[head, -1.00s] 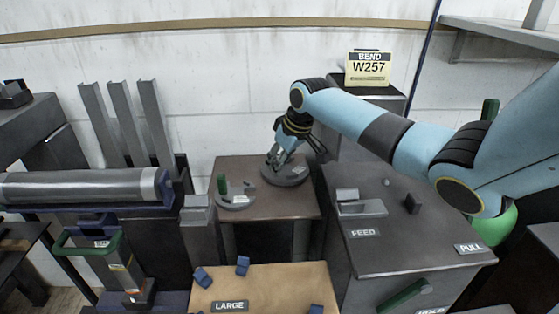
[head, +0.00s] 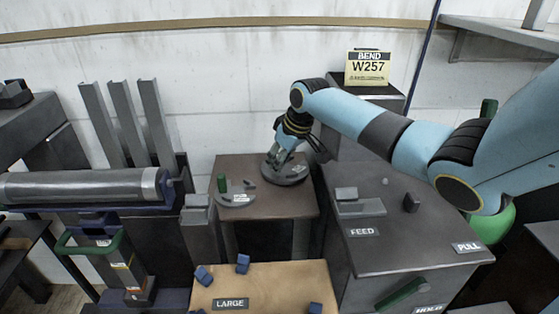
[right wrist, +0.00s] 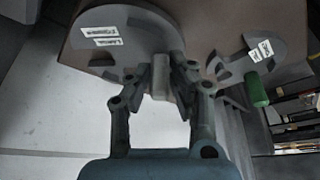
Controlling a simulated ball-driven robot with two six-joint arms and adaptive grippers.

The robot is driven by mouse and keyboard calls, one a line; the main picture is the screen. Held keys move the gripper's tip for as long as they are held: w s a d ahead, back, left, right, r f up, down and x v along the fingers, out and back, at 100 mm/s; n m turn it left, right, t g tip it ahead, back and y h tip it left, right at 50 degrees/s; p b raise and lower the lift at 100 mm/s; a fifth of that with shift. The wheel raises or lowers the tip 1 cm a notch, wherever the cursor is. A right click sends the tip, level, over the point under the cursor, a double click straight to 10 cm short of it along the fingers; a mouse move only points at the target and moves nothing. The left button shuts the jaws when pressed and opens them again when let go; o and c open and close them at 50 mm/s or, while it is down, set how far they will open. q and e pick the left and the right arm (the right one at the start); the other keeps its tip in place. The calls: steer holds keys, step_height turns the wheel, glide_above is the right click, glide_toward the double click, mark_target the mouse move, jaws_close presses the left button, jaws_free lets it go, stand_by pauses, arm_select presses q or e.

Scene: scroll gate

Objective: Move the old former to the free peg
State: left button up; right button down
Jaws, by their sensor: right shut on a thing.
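A round dark grey former (head: 292,172) with a pale label lies on the back of the small brown-topped stand (head: 275,202). A smaller round grey piece (head: 236,199) with a label and a green upright pin (head: 221,183) lies at the stand's front left. My right gripper (head: 274,162) reaches down at the back former. In the right wrist view its fingers (right wrist: 160,80) are shut on a grey upright block at that former's edge. The former (right wrist: 105,35) appears to rest on the stand. I cannot make out a free peg. My left gripper is not in view.
A grey cabinet (head: 405,240) marked FEED and PULL stands close right of the stand. A tan board (head: 265,278) marked LARGE, with several blue blocks, is in front. Tall grey channels (head: 127,122) and a big roller (head: 80,186) stand left.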

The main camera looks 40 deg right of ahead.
steer(key=c, duration=1.2)
jaws_free()
steer(key=shift+o, duration=0.5)
steer(key=shift+s+f, duration=0.1)
steer(key=v, duration=1.2)
